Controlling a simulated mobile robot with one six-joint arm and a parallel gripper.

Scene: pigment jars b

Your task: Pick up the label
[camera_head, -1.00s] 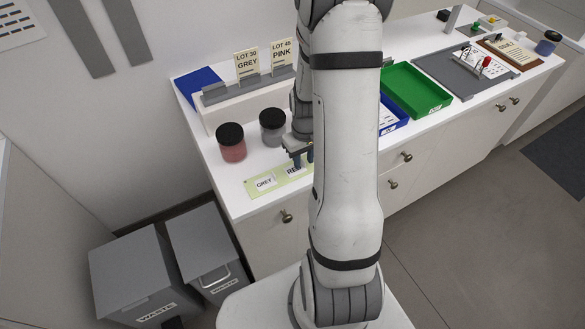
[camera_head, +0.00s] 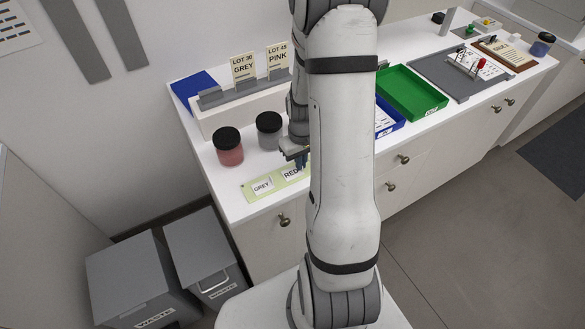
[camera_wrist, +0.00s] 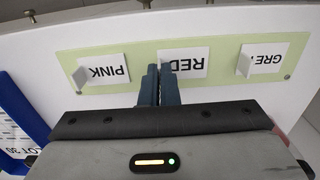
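The label strip (camera_wrist: 215,54) is pale green and lies flat on the white counter, bearing white labels with upright tabs. In the wrist view they read PINK (camera_wrist: 108,72), RED (camera_wrist: 190,66) and GREY (camera_wrist: 265,62), upside down. In the head view the GREY (camera_head: 262,186) and RED (camera_head: 291,174) labels show; my arm hides the PINK one. My gripper (camera_wrist: 158,70) is low over the strip at the RED label's tab. Its two dark fingers are nearly together, shut on that tab, whose edge shows between them. The RED label still appears to rest on the strip.
Jars of red (camera_head: 229,150) and grey (camera_head: 269,131) pigment stand behind the strip. A rack (camera_head: 240,94) holds LOT 30 GREY and LOT 45 PINK cards. A green tray (camera_head: 411,95) and a blue tray (camera_head: 388,125) lie right. Waste bins (camera_head: 203,255) stand below left.

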